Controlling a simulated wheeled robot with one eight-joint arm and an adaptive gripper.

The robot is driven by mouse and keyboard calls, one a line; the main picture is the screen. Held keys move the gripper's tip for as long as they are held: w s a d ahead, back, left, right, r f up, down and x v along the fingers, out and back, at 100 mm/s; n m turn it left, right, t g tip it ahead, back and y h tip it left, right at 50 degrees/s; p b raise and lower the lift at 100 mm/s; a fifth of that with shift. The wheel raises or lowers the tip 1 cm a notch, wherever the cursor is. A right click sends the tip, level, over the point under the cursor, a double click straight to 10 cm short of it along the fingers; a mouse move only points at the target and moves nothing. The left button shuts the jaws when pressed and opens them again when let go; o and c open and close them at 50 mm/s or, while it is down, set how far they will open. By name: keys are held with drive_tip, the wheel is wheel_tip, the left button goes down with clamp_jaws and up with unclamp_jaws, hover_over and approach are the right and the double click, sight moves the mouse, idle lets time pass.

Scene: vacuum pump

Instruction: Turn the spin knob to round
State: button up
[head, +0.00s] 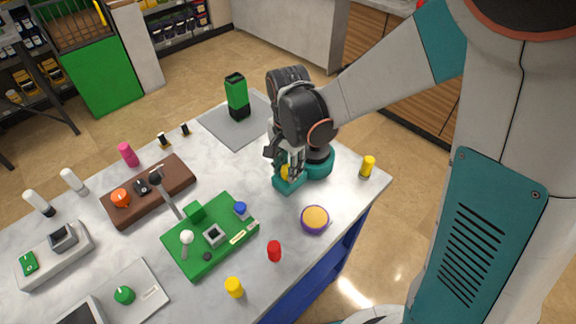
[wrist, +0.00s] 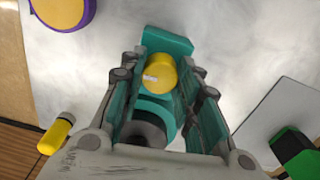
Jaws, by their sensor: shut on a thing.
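The teal device (head: 288,186), seemingly the vacuum pump, stands near the right end of the table, with a dark cylindrical part behind. Its yellow knob (head: 286,172) is mostly covered by my fingers in the head view. In the wrist view the round yellow knob (wrist: 162,72) sits on the teal body (wrist: 168,42), with a small white mark on its left part. My gripper (head: 287,166) points down over the device. In the wrist view my gripper (wrist: 160,80) has one finger on each side of the knob, shut on it. Finger contact is hard to see.
A purple-rimmed yellow round object (head: 315,219) and a yellow-capped bottle (head: 368,166) stand close by. A green board (head: 225,255) with controls lies to the left. A green-and-black object (head: 237,96) stands on a grey mat (head: 215,127) behind.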

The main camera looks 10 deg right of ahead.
drive_tip(key=shift+m, duration=0.6)
drive_tip(key=o, duration=1.1)
drive_tip(key=shift+r, duration=0.1)
wheel_tip(320, 180, up, 12)
drive_tip(key=shift+s+f, duration=0.1)
drive_tip(key=s+d+r+n+t, duration=0.1)
drive_tip(key=s+d+n+t, duration=0.1)
drive_tip(key=s+d+n, duration=0.1)
drive_tip(key=s+d+r+n+t, duration=0.1)
drive_tip(key=s+d+n+t, duration=0.1)
drive_tip(key=s, duration=0.4)
drive_tip(key=s+d+r+n+t, duration=0.1)
drive_tip(key=s+d+n+t, duration=0.2)
drive_tip(key=s+d+n, duration=0.1)
drive_tip(key=shift+s+d+r+n, duration=0.1)
drive_tip(key=shift+d+n, duration=0.2)
drive_tip(key=shift+n, duration=0.3)
drive_tip(key=shift+s+d+r+n, duration=0.1)
drive_tip(key=shift+d+n, duration=0.15)
drive_tip(key=shift+n, duration=0.35)
